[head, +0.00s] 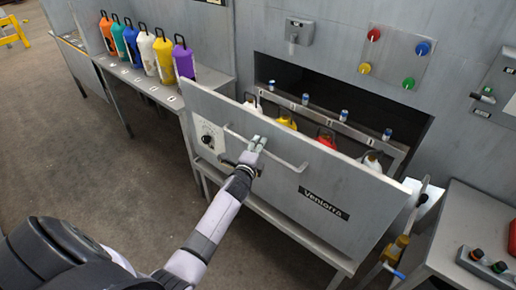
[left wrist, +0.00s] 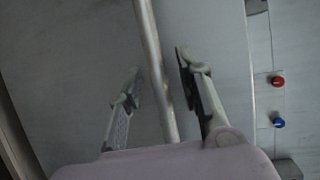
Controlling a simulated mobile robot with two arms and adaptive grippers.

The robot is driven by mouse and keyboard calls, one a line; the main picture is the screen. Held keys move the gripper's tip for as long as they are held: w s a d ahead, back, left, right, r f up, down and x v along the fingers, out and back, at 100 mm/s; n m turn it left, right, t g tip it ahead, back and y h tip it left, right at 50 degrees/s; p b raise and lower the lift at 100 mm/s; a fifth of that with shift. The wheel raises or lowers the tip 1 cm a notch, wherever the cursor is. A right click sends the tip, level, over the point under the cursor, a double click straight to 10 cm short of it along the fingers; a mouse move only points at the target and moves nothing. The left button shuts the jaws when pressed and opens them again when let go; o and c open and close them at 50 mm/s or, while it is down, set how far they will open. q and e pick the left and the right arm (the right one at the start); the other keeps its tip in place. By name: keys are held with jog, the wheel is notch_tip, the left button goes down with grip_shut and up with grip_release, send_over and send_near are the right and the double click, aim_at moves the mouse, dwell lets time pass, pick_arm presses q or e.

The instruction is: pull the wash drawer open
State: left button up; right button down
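The wash drawer (head: 290,165) is a wide grey metal front marked "Venlorra", with a long bar handle (head: 285,161) across it. The front stands out from the wall opening, and the tops of several bottles show behind it. My left gripper (head: 257,145) is at the left half of the handle. In the left wrist view, the handle bar (left wrist: 153,50) runs between the two spread fingers of the left gripper (left wrist: 158,85). The fingers are open, and I see no clear contact with the bar. My right gripper is not in view.
Several coloured bottles (head: 163,57) stand on a grey shelf at the upper left. A round dial (head: 207,138) is on the drawer front's left. A brass valve with a lever (head: 400,245) and a grey side table (head: 475,220) are at the right. Floor at the left is clear.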

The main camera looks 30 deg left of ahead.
pick_arm(q)
jog(key=shift+s, duration=0.15)
jog(key=v, duration=1.1)
jog(key=shift+s, duration=0.35)
jog(key=shift+d, duration=0.15)
jog(key=s+d+f+n+g+h, duration=0.15)
jog(key=s+f, duration=0.35)
jog(key=f, duration=0.6)
jog(key=s+d+f+n+g+h+b, duration=0.1)
jog(key=s+d+f+n+g, duration=0.25)
jog(key=f, duration=0.65)
jog(key=s+d+f+n+g+h, duration=0.15)
jog(key=s+f, duration=0.35)
jog(key=f, duration=0.6)
jog(key=s+d+f+n+g, duration=0.1)
jog(key=s+f+n+g, duration=0.1)
jog(key=s+f, duration=0.4)
jog(key=s+d+f+n+g+b, duration=0.1)
jog(key=s+f, duration=0.5)
jog(key=s, duration=0.9)
jog(key=s+d+f+n+g, duration=0.2)
jog(key=s+f+n+g, duration=0.2)
jog(key=s, duration=0.6)
jog(key=shift+s+f+g+b, duration=0.35)
jog(key=shift+f+g, duration=0.1)
jog(key=shift+f, duration=0.5)
